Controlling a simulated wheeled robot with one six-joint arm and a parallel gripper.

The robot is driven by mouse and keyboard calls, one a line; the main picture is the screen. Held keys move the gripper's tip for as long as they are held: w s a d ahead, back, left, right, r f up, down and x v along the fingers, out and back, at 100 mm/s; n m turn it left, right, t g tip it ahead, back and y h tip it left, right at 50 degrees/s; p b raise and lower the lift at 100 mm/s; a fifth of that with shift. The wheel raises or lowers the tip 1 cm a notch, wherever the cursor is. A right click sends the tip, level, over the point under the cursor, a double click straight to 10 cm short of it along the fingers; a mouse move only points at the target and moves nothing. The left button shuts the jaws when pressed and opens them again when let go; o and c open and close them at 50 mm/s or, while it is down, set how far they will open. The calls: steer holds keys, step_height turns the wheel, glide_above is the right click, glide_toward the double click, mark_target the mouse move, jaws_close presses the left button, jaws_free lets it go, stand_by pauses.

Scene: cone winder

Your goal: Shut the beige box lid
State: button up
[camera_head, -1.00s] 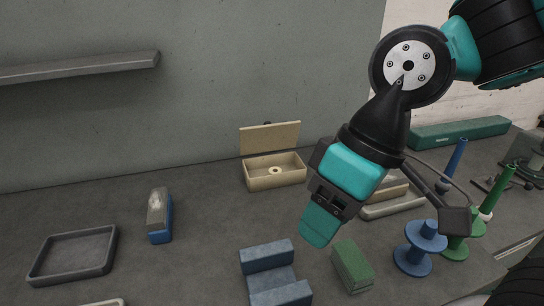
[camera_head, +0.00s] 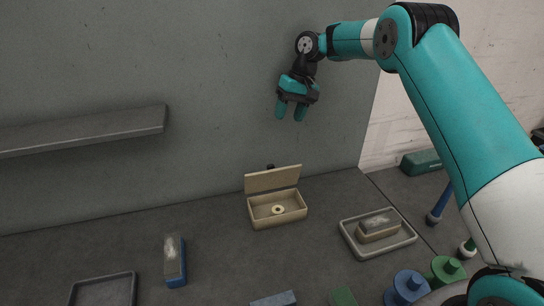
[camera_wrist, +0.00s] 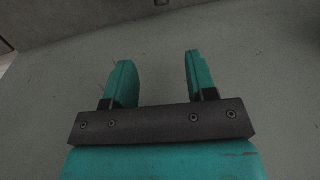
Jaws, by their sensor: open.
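The beige box (camera_head: 278,219) stands on the grey table near the back wall. Its lid (camera_head: 273,180) is open and stands up at the box's back edge. A small ring-shaped beige piece (camera_head: 278,209) lies inside the box. My gripper (camera_head: 290,115) is high above the box, in front of the wall, with its fingers pointing down. It is open and empty. In the wrist view the two teal fingers (camera_wrist: 160,78) are apart with only plain grey surface beyond them. The box is not in the wrist view.
A grey shelf (camera_head: 85,132) juts from the wall at left. A blue-based brush-like block (camera_head: 174,262) lies left of the box. A pale tray (camera_head: 348,228) with a beige block (camera_head: 378,232) is at right. Blue (camera_head: 406,290) and green (camera_head: 445,270) spools stand at front right. Table around the box is clear.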

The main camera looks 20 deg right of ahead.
mark_target(271, 176)
steer(key=p+x, duration=0.3)
steer(key=x, duration=1.4)
steer(key=shift+s+a+r, duration=0.1)
steer(key=shift+a, duration=0.05)
jaws_close()
